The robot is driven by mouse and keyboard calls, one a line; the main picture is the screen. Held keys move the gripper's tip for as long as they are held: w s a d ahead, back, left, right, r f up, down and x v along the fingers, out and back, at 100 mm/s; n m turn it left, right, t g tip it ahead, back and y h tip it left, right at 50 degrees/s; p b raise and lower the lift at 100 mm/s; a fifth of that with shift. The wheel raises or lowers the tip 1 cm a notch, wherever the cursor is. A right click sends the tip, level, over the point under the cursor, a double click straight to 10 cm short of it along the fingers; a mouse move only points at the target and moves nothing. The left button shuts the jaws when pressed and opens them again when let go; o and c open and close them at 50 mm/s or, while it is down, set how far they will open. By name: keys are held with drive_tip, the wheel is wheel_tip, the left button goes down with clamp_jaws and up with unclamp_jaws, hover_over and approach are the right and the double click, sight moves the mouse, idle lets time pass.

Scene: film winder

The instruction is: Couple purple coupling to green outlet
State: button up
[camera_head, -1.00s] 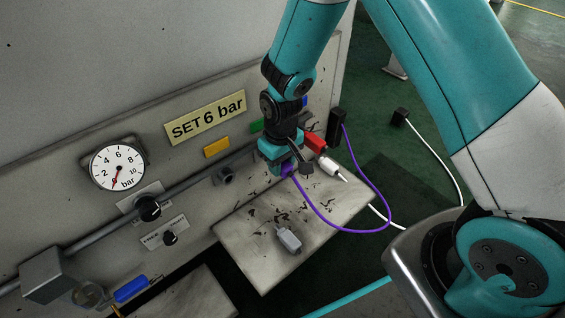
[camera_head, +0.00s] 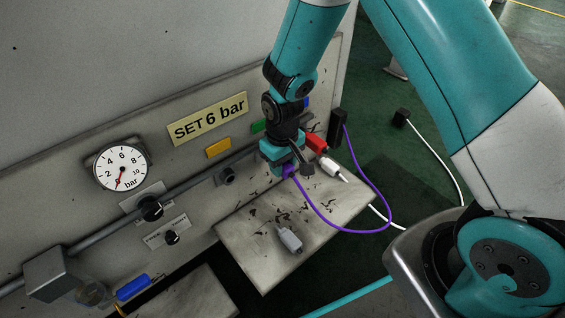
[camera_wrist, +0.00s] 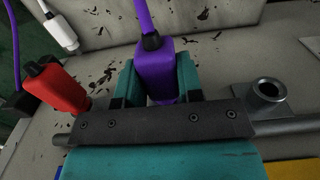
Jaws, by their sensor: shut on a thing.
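The purple coupling (camera_wrist: 155,72) is held between the teal jaws of my gripper (camera_wrist: 158,88), with its purple hose rising from its rear. In the head view my gripper (camera_head: 283,166) is at the panel, just below the green label (camera_head: 258,127). The purple coupling (camera_head: 288,171) shows only partly under the jaws there. The green outlet itself is hidden behind my gripper in both views, so I cannot tell whether the coupling touches it.
An open outlet (camera_wrist: 265,90) is on the pipe below the yellow label (camera_head: 218,148). A red coupling (camera_wrist: 55,88) is close on the other side. A white coupling (camera_head: 333,168) and a grey coupling (camera_head: 289,240) lie on the shelf (camera_head: 260,268). The purple hose (camera_head: 345,230) loops over the shelf edge.

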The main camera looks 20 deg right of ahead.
drive_tip(key=shift+w+a+p, duration=0.1)
drive_tip(key=shift+w+p, duration=0.15)
drive_tip(key=shift+p, duration=0.3)
drive_tip(key=o, duration=1)
drive_tip(key=shift+r, duration=0.15)
wheel_tip(320, 180, up, 17)
drive_tip(key=p, duration=0.7)
drive_tip(key=shift+r, duration=0.1)
